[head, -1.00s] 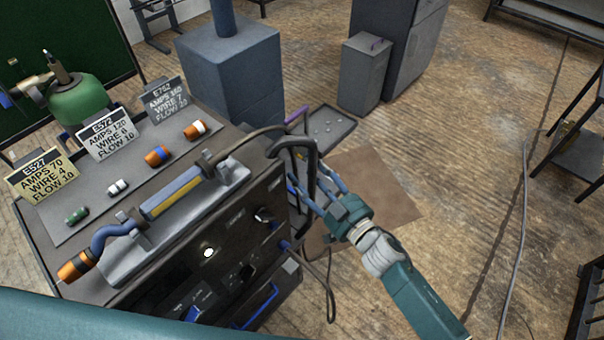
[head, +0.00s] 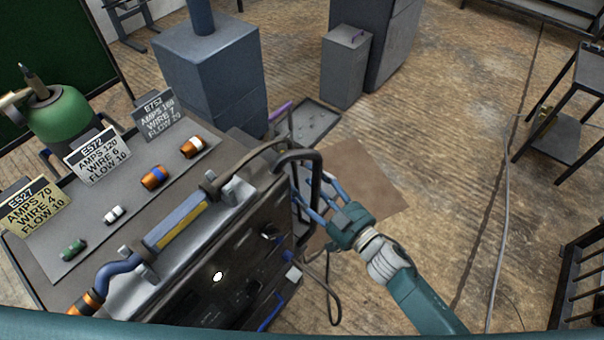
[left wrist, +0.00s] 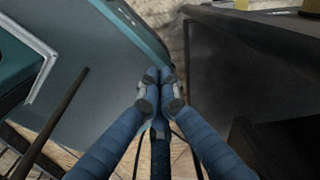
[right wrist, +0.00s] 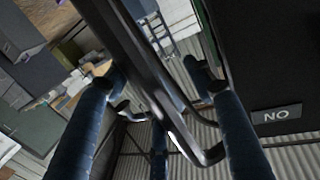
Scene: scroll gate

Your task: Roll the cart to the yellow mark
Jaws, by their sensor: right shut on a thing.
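The cart (head: 236,250) is a dark welding machine at the left of the head view, with a torch, sample pieces and setting cards on its top. A green gas bottle (head: 62,118) stands behind it. Its dark looped handle (head: 316,185) sticks out at the right side. My right gripper (head: 318,203) is shut on this handle; the right wrist view shows the dark bar (right wrist: 150,75) between its fingers. My left gripper (left wrist: 160,75) is shut, its fingertips together with nothing seen between them. No yellow mark shows on the visible floor.
A brown patch (head: 365,185) and a shallow grey tray (head: 312,122) lie on the wooden floor beyond the handle. Grey cabinets (head: 215,75) stand at the back. A grey cable (head: 500,225) runs along the floor at right, near dark shelving (head: 565,140). The middle floor is open.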

